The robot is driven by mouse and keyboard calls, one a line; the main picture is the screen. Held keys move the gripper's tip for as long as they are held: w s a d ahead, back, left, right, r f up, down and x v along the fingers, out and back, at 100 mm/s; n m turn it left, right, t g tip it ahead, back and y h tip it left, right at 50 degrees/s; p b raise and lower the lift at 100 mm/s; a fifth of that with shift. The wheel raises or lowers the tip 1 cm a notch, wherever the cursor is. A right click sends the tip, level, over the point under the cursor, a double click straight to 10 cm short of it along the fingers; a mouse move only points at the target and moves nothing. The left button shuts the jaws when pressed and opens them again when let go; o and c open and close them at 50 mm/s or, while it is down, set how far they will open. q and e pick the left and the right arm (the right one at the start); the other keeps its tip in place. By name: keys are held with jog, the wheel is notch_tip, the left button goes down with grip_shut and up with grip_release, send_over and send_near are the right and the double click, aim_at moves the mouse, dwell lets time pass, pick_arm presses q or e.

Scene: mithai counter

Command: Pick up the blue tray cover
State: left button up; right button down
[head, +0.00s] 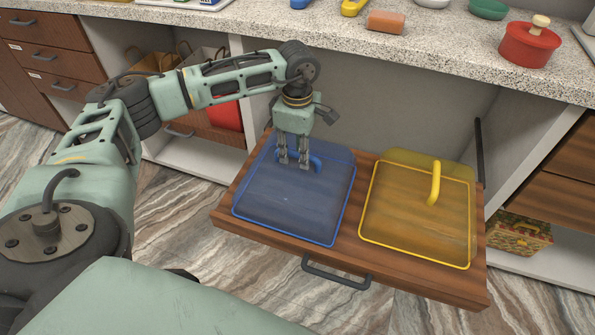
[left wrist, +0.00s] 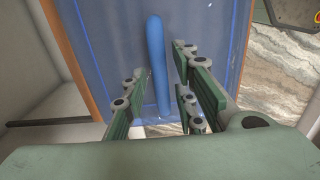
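The blue tray cover (head: 295,205) is a see-through square lid with a raised blue rim and an upright blue handle (head: 316,163). It lies in the left half of a pulled-out wooden drawer. My left gripper (head: 293,165) points down over the cover at the handle. In the left wrist view the blue handle (left wrist: 157,50) runs between the spread fingers of the left gripper (left wrist: 161,78), with a gap on both sides. The blue cover (left wrist: 105,50) fills the area behind them. My right gripper is in neither view.
A yellow tray cover (head: 415,225) with a yellow handle lies just right of the blue one. The drawer (head: 390,277) has a dark front pull. The speckled counter (head: 440,65) overhangs behind, bearing a red pot (head: 528,46) and an orange block (head: 386,21).

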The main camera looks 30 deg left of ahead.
pick_arm(q)
grip_shut()
dwell(0.5)
